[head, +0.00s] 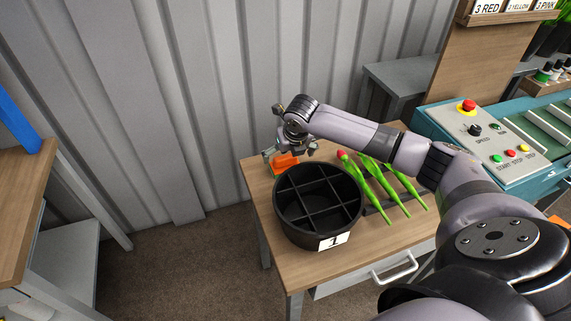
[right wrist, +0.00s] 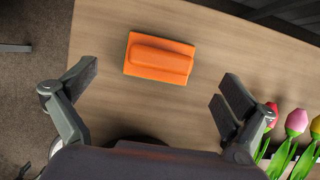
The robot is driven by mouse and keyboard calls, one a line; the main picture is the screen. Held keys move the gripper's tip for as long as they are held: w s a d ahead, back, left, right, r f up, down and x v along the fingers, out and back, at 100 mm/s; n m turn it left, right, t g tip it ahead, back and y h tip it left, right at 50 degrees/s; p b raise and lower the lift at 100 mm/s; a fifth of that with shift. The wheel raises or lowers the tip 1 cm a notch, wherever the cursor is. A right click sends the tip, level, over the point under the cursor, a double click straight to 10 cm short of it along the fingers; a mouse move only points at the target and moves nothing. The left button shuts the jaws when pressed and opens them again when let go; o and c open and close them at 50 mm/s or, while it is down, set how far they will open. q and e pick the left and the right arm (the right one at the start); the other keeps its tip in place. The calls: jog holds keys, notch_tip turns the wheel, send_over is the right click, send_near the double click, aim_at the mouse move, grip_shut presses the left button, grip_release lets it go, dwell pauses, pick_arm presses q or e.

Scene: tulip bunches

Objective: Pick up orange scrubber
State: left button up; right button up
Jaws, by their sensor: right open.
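The orange scrubber (head: 287,161) lies on the wooden table behind the black bucket in the head view, partly hidden by my right gripper (head: 291,149). In the right wrist view the scrubber (right wrist: 160,58) is a flat orange block with a raised ridge, lying on the bare table top. My right gripper (right wrist: 160,85) is open and empty above the table, its fingers spread wider than the scrubber. The scrubber lies ahead of the gap between the fingertips, apart from both. My left gripper is not in view.
A black divided bucket (head: 283,228) labelled 1 stands in front of the scrubber. Tulips (head: 378,183) lie to its right on a dark rack; their heads (right wrist: 296,122) show in the right wrist view. A control panel (head: 490,135) stands at right. Table (right wrist: 115,100) around the scrubber is clear.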

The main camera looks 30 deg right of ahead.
aim_at(286, 158)
jog(key=x, duration=0.5)
jog(key=shift+r, duration=0.1)
jog(key=shift+c, duration=0.4)
jog(key=c, duration=1.2)
